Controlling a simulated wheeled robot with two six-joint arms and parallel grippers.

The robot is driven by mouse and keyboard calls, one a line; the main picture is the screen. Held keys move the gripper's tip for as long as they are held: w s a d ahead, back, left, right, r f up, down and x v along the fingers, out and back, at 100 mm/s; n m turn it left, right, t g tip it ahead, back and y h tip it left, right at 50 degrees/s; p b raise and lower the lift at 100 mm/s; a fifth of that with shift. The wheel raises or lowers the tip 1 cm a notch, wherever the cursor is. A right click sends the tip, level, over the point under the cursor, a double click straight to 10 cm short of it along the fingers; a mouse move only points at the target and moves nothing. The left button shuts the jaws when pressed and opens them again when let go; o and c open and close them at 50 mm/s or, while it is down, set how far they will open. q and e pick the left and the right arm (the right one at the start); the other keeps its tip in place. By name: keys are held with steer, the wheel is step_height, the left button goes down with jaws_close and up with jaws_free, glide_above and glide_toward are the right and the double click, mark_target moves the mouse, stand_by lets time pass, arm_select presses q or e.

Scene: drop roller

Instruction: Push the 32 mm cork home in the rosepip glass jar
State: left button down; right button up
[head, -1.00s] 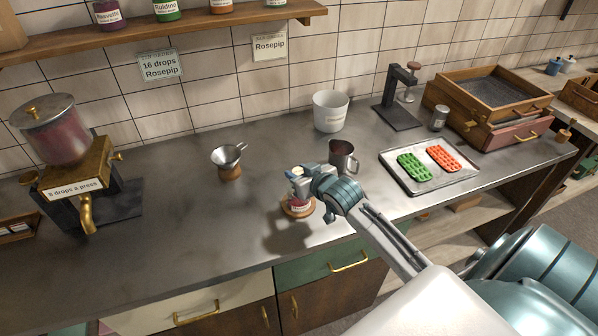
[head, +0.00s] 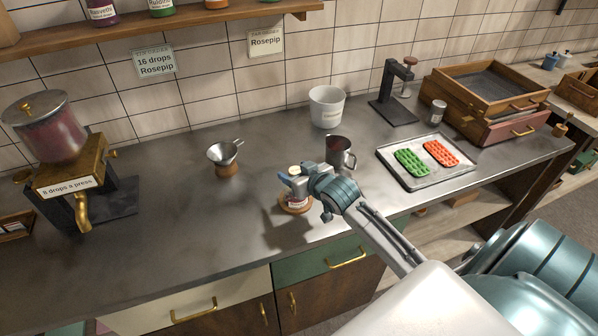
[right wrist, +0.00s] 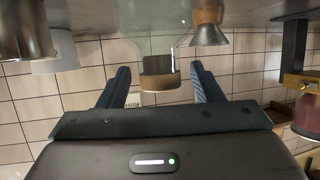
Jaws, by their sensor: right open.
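The rosepip glass jar (head: 297,205) stands upright on a round wooden coaster (head: 284,208) near the front of the counter. My right gripper is open around the cork and jar top. My left gripper is out of view.
A metal mug (head: 340,153) stands close behind my right gripper. A funnel on a wooden stand (head: 226,155) is to the left, a white bucket (head: 326,107) behind. A tray (head: 395,181) with candy moulds lies right. The counter left of the jar is clear.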

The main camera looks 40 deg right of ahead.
steer(key=b+v, duration=0.2)
steer(key=v, duration=0.8)
steer(key=shift+s, duration=0.4)
